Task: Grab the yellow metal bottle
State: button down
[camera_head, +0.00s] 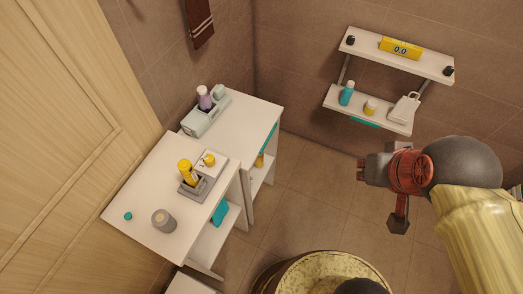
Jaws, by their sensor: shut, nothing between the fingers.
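A yellow bottle (187,172) stands in a grey tray (203,188) on the nearer white cabinet at the left. A smaller yellow-topped item (209,159) is close behind it in the same tray area. My gripper (361,170) is at the right, shut and empty, pointing left. In the picture it is well to the right of the yellow bottle and apart from it. The bottle's lower end is partly hidden by the tray wall.
The white cabinet (150,205) also bears a grey jar (164,221) and a small teal cap (128,216). A grey-green holder (206,115) stands on the cabinet behind. Wall shelves (350,101) hang at the upper right. A round woven basket (285,275) stands below.

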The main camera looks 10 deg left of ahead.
aim_at(259, 163)
jog(key=k+u, duration=0.1)
jog(key=u, duration=0.25)
jog(key=k+j+u, duration=0.1)
jog(key=u, duration=0.25)
jog(key=k+u, duration=0.15)
jog(key=u, duration=0.25)
